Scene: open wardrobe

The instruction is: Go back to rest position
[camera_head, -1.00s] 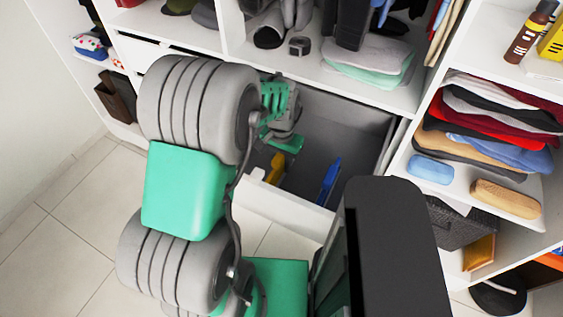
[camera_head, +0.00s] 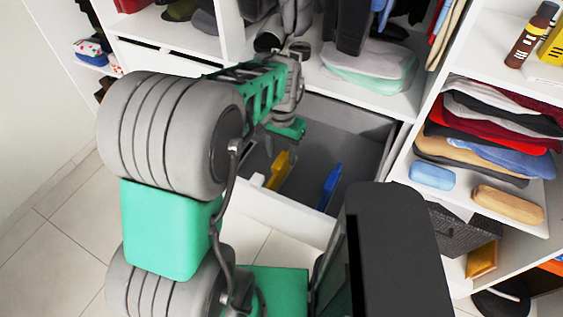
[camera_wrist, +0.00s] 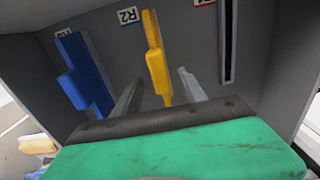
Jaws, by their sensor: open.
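My gripper (camera_head: 287,128) is above the open grey drawer (camera_head: 345,135) in the head view, its fingers not clearly seen there. In the wrist view my gripper (camera_wrist: 158,82) shows two grey fingers apart, with nothing held between them. A yellow item (camera_head: 281,170) and a blue item (camera_head: 330,188) are in the drawer, below the gripper. In the wrist view the yellow item (camera_wrist: 154,55) appears beyond the gap between the fingers, and the blue item (camera_wrist: 84,75) lies to their left. My arm reaches over the drawer's left part and hides it.
Shelves with folded clothes (camera_head: 490,130) stand right of the drawer. A blue case (camera_head: 432,176) and a tan case (camera_head: 508,204) lie on a shelf there. A shelf with folded cloths (camera_head: 370,68) is just above and behind the drawer. Tiled floor (camera_head: 55,245) is clear at left.

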